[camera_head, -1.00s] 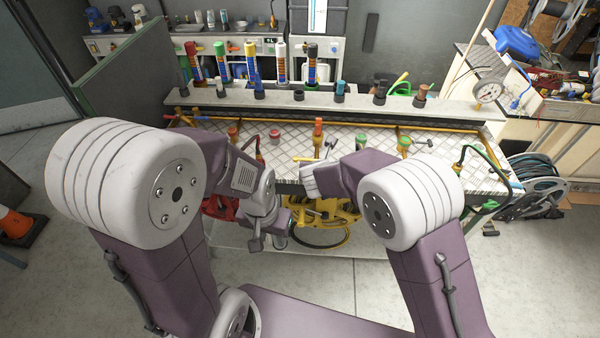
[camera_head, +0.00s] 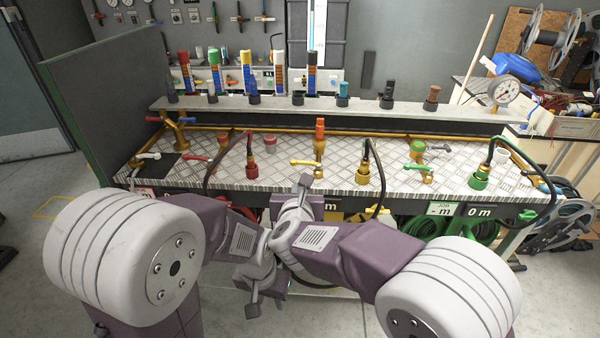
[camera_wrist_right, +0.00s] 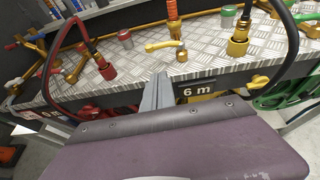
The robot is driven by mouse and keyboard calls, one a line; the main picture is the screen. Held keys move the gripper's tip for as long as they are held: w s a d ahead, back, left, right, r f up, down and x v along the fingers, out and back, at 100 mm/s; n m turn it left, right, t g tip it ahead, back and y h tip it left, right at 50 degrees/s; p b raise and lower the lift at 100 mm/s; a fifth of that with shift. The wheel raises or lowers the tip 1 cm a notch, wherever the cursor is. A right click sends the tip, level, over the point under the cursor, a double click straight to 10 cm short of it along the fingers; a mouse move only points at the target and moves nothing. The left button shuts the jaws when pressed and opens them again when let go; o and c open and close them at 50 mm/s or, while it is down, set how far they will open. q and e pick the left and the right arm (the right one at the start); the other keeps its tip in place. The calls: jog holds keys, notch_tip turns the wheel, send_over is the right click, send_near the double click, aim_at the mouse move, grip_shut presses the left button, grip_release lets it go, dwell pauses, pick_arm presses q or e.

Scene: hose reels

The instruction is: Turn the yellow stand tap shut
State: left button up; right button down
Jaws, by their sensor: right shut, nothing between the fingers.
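The yellow stand tap (camera_head: 308,164) is on the checker-plate bench, with its yellow lever lying roughly level and pointing left. It also shows in the right wrist view (camera_wrist_right: 163,45), just beyond my fingers. My right gripper (camera_head: 304,184) is shut and empty at the bench's front edge, just short of the tap, with a gap seeming to remain between them. Its closed fingers show in the wrist view (camera_wrist_right: 160,82). My left gripper (camera_head: 253,298) hangs lower in front of the bench, partly hidden by arm links; its jaws are not clear.
A red hose coupling (camera_head: 252,168) stands left of the tap and a yellow coupling (camera_head: 370,178) right of it, each with a dark hose arching up. An orange-topped upright pipe (camera_head: 319,140) stands behind. A "6 m" sign (camera_wrist_right: 199,90) hangs on the bench front.

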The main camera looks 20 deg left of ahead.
send_near(300, 163)
notch_tip(300, 163, down, 4)
jog(key=w, duration=0.2)
jog(key=w+p, duration=0.1)
jog(key=w+a+p, duration=0.1)
jog(key=w+r+p, duration=0.1)
jog(key=shift+w+a, duration=0.25)
jog(key=shift+w, duration=0.15)
jog(key=shift+w+a+r, duration=0.1)
jog(key=shift+w, duration=0.3)
jog(key=shift+r, duration=0.15)
